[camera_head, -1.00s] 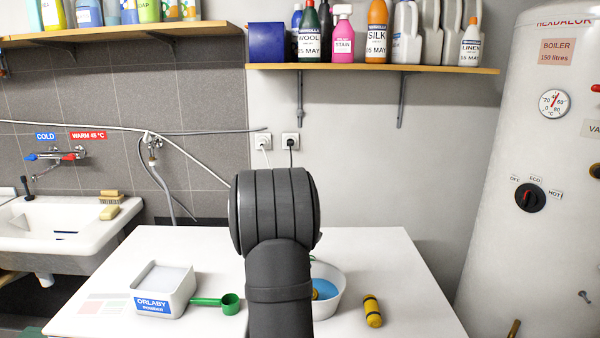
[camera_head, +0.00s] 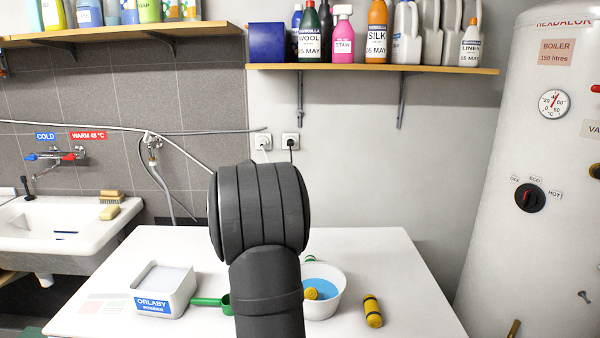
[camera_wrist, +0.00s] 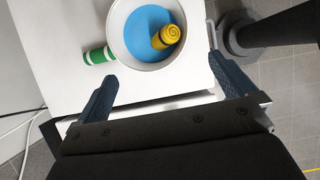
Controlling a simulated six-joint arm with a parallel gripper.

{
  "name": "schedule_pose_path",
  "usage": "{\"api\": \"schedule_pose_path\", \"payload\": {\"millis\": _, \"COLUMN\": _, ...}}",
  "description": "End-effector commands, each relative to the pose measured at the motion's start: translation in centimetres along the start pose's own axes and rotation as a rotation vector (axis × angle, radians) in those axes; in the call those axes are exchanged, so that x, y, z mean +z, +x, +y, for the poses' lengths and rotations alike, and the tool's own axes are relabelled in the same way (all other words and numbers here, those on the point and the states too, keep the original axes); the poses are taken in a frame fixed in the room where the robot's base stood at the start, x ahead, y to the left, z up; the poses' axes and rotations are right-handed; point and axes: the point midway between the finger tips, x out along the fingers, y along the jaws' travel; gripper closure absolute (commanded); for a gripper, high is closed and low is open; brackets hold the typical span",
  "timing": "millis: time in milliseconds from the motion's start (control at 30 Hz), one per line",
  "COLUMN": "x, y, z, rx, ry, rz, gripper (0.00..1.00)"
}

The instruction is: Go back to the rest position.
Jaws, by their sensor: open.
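My gripper (camera_wrist: 162,68) shows in the wrist view with its two blue-grey fingers wide apart and nothing between them. Beyond the fingertips is a white basin (camera_head: 328,308) holding blue liquid; it also shows in the wrist view (camera_wrist: 150,66). A yellow cylinder (camera_wrist: 166,37) is inside the basin, partly in the liquid; its end shows in the head view (camera_head: 311,293). In the head view my dark arm stands in front of the table, and the gripper is hidden.
A green-and-white cylinder (camera_wrist: 98,56) lies beside the basin. A yellow cylinder with dark bands (camera_head: 373,311) lies to its right. A white powder tub (camera_head: 158,305) and a green scoop (camera_head: 210,301) are at left on the white table (camera_head: 385,245). A boiler (camera_head: 540,190) stands at right.

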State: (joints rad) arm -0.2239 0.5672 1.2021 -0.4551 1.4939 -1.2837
Motion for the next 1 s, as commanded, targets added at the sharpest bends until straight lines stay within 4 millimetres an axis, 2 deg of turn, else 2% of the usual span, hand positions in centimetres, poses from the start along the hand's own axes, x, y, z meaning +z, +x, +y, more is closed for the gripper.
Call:
{"api": "schedule_pose_path", "payload": {"millis": 33, "x": 0.1, "y": 1.7, "z": -0.2, "rx": -0.014, "ry": -0.001, "rz": -0.003, "gripper": 0.0}}
{"api": "schedule_pose_path", "payload": {"millis": 500, "x": 0.1, "y": 11.2, "z": -0.2, "rx": -0.012, "ry": -0.001, "rz": -0.002, "gripper": 0.0}}
{"api": "schedule_pose_path", "payload": {"millis": 600, "x": -0.6, "y": 13.1, "z": -0.3, "rx": -0.012, "ry": -0.004, "rz": -0.002, "gripper": 0.0}}
{"api": "schedule_pose_path", "payload": {"millis": 700, "x": 0.6, "y": 10.4, "z": -0.1, "rx": -0.002, "ry": 0.002, "rz": -0.001, "gripper": 0.0}}
{"api": "schedule_pose_path", "payload": {"millis": 867, "x": 2.1, "y": 7.6, "z": -0.1, "rx": -0.004, "ry": 0.001, "rz": -0.002, "gripper": 0.0}}
{"api": "schedule_pose_path", "payload": {"millis": 1000, "x": 4.8, "y": 7.5, "z": -1.7, "rx": -0.007, "ry": 0.003, "rz": -0.002, "gripper": 0.0}}
